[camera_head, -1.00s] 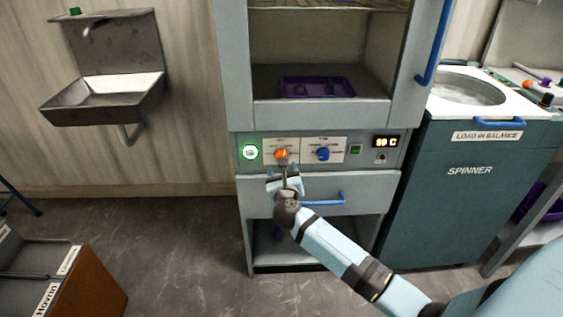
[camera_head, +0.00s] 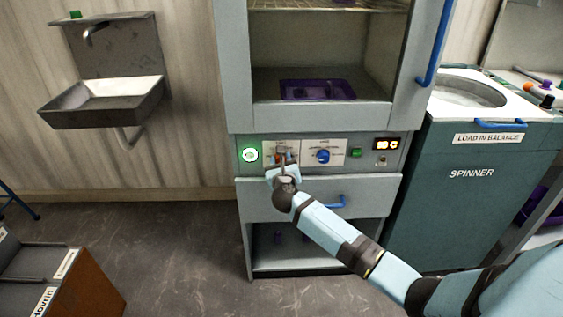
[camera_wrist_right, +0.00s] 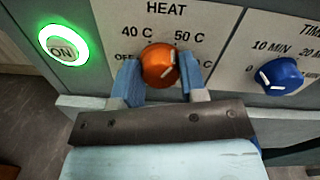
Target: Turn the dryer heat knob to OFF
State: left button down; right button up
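The orange heat knob (camera_wrist_right: 160,66) sits on the dryer's control panel (camera_head: 369,151), under the HEAT label with 40 C, 50 C and OFF marks. In the right wrist view its white pointer mark leans up and to the right. My right gripper (camera_wrist_right: 162,78) has one blue finger on each side of the knob, and they appear to press its sides. In the head view my right gripper (camera_head: 284,161) is in front of the panel and mostly hides the knob. My left gripper is not in view.
A blue timer knob (camera_head: 323,156) is just right of the heat knob. A lit green ON button (camera_head: 250,155) is to its left. A drawer with a blue handle (camera_head: 328,202) is below. The spinner (camera_head: 470,200) stands at the right, a sink (camera_head: 105,100) at the left.

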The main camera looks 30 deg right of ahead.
jog(key=shift+p, duration=0.35)
pick_arm(q)
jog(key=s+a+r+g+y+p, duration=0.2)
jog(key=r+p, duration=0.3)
jog(key=p, duration=1.5)
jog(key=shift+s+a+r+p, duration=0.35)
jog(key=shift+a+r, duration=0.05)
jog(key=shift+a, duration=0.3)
pick_arm(e)
jog(key=n, duration=2.3)
jog(key=shift+w+a+f+g, duration=0.1)
jog(key=shift+a+f+g, duration=0.05)
jog(key=shift+f+g, duration=0.15)
jog(key=shift+n, duration=0.4)
